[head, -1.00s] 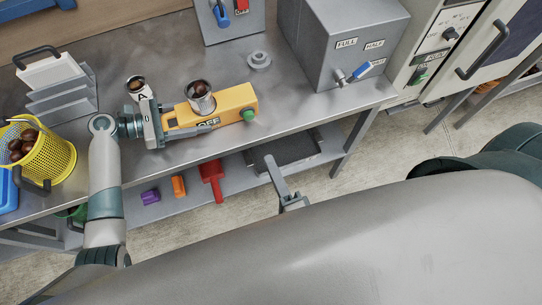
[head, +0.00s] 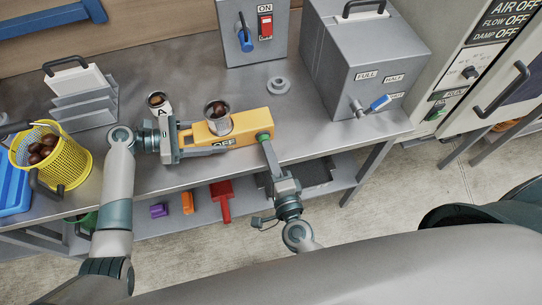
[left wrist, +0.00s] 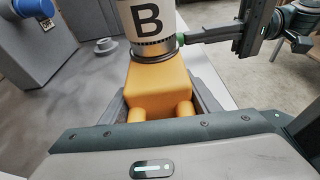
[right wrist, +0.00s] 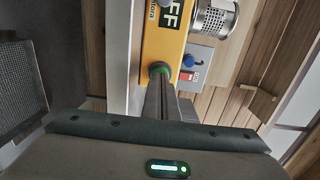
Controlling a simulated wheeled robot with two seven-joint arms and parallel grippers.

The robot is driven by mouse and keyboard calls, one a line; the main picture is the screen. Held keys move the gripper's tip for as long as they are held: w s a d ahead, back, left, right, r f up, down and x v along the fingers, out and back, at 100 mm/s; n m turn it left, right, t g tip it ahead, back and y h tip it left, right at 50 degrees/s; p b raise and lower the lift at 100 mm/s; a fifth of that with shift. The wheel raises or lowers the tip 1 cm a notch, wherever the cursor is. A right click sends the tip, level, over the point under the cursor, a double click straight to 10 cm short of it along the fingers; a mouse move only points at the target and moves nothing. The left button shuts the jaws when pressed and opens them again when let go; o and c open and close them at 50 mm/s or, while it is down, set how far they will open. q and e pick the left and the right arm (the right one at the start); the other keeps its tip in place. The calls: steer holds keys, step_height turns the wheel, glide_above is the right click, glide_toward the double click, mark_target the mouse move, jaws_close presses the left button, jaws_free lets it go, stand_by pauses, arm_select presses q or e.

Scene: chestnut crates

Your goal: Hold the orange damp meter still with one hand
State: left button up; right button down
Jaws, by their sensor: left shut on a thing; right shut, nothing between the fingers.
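The orange damp meter (head: 243,125) lies on the metal bench, with an OFF display and a green button (head: 264,136) at its right end. A metal cup of chestnuts (head: 217,118) stands on it; in the left wrist view this cup (left wrist: 146,22) bears a B. My left gripper (head: 203,140) is shut around the meter's left end, one finger on each side, also in the left wrist view (left wrist: 160,105). My right gripper (head: 268,150) is shut and empty, its tips at the green button. In the right wrist view the fingertips (right wrist: 160,75) overlap the button, seemingly touching it.
A second cup marked A (head: 159,106) stands behind my left gripper. A yellow basket of chestnuts (head: 65,165) and a grey rack (head: 88,105) are at left. A grey box (head: 350,75) with a blue-handled valve stands at right. A red scoop (head: 222,197) lies on the lower shelf.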

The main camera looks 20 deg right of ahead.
arm_select(q)
steer(key=shift+o, duration=0.5)
arm_select(e)
steer(key=shift+w, duration=1.2)
arm_select(q)
steer(key=shift+s, duration=0.1)
arm_select(e)
steer(key=shift+a, duration=0.1)
arm_select(q)
steer(key=shift+d, duration=0.1)
arm_select(e)
steer(key=shift+s, duration=0.2)
arm_select(q)
steer(key=shift+c, duration=0.5)
arm_select(e)
steer(key=s, duration=1.3)
steer(key=shift+s+d+r, duration=0.15)
steer(key=shift+s+d, duration=0.25)
arm_select(q)
steer(key=o, duration=0.9)
steer(key=shift+v, duration=3.85)
